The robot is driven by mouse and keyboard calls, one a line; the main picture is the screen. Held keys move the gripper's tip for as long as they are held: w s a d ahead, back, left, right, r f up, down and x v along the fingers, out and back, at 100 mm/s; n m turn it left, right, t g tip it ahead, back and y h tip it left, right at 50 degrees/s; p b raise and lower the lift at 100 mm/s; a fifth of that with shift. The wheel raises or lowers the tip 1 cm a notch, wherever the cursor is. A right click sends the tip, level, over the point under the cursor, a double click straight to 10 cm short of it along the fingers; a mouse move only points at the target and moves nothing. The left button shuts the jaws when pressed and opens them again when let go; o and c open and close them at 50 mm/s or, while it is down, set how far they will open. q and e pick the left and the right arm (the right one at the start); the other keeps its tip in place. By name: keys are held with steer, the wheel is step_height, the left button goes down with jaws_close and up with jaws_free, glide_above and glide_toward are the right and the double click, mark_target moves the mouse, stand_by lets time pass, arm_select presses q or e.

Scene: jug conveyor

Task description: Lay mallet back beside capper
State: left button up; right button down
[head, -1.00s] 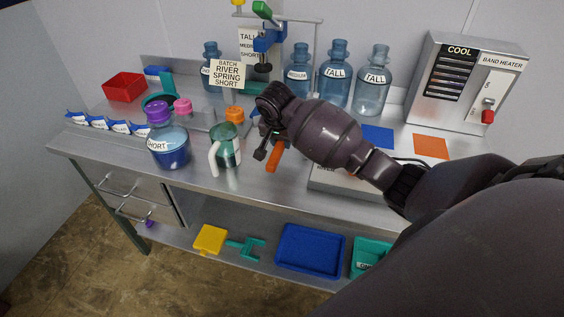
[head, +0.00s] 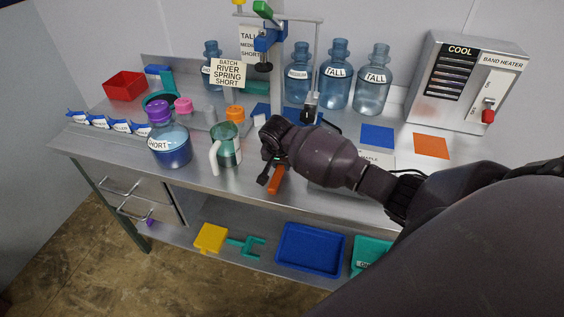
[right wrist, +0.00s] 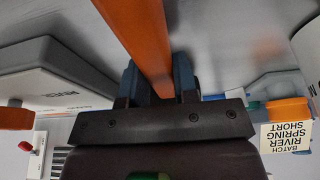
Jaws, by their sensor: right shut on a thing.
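The mallet's orange handle (head: 276,180) is in my right gripper (head: 271,166), over the front part of the bench, right of the green jug. In the right wrist view the orange handle (right wrist: 140,35) runs away from between the shut fingers (right wrist: 158,82). The mallet's head cannot be made out. The blue press with a green handle (head: 268,38), apparently the capper, stands at the back middle, behind my right gripper. Whether the mallet touches the bench cannot be told. My left gripper is not in view.
A green jug with a white handle (head: 228,150) and a purple-capped SHORT bottle (head: 168,145) stand close left of my gripper. TALL bottles (head: 335,75) and the band heater (head: 465,85) stand behind. A blue mat (head: 377,136) and an orange mat (head: 432,146) lie right.

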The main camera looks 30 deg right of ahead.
steer(key=shift+f, duration=0.1)
steer(key=c, duration=0.9)
jaws_free()
steer(key=v, duration=1.2)
steer(key=shift+b, duration=0.3)
